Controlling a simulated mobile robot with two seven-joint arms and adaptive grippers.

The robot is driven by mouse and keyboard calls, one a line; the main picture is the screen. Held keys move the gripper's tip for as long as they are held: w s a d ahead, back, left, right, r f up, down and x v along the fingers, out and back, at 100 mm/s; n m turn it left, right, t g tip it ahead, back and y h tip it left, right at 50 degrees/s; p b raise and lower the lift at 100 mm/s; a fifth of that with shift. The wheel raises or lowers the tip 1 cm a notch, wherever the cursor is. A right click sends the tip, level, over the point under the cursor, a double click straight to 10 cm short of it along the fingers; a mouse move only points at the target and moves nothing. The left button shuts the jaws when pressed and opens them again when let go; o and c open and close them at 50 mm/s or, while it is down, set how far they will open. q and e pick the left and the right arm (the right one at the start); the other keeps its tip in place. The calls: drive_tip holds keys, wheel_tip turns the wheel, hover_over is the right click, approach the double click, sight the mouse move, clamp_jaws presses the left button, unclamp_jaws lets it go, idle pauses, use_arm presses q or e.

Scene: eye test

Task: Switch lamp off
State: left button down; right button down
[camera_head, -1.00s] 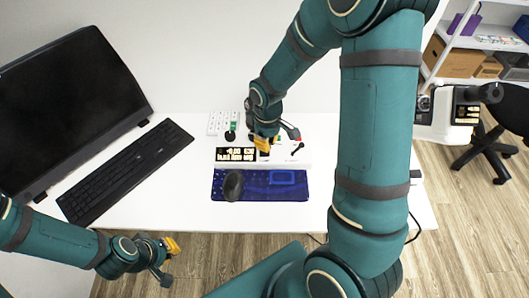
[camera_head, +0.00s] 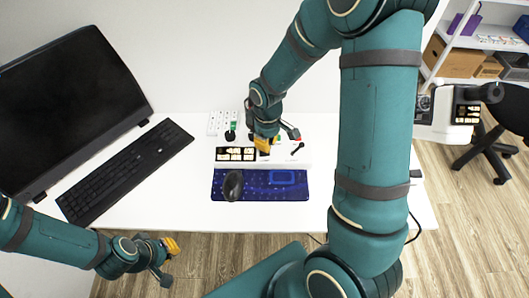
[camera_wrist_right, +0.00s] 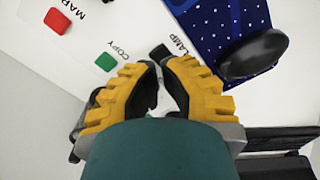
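In the right wrist view a white surface carries the printed word LAMP (camera_wrist_right: 180,42), and a small black piece (camera_wrist_right: 158,52) sits beside it. A green button (camera_wrist_right: 105,62) lies near the word COPY, and a red button (camera_wrist_right: 57,20) lies farther left. My right gripper (camera_wrist_right: 160,66) has its yellow fingertips close together just short of the black piece; contact cannot be told. In the head view it is over the desk, behind the blue mat. My left gripper (camera_head: 172,246) hangs in front of the desk; its fingers are too small to judge. I cannot make out the lamp itself.
A dark mouse (camera_head: 233,185) stands on the blue mat (camera_head: 262,193). A black keyboard (camera_head: 125,170) and monitor (camera_head: 70,100) are at the left. A dark panel with pale patches (camera_head: 222,154) lies behind the mat. The white desk front (camera_head: 180,207) is clear.

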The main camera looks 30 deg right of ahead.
drive_tip(key=shift+f+b, duration=0.85)
drive_tip(key=shift+f, duration=0.3)
idle(0.5)
drive_tip(key=shift+f, duration=0.65)
idle(0.5)
drive_tip(key=shift+r+p, duration=2.55)
drive_tip(key=shift+r, duration=1)
drive_tip(key=shift+f, duration=0.1)
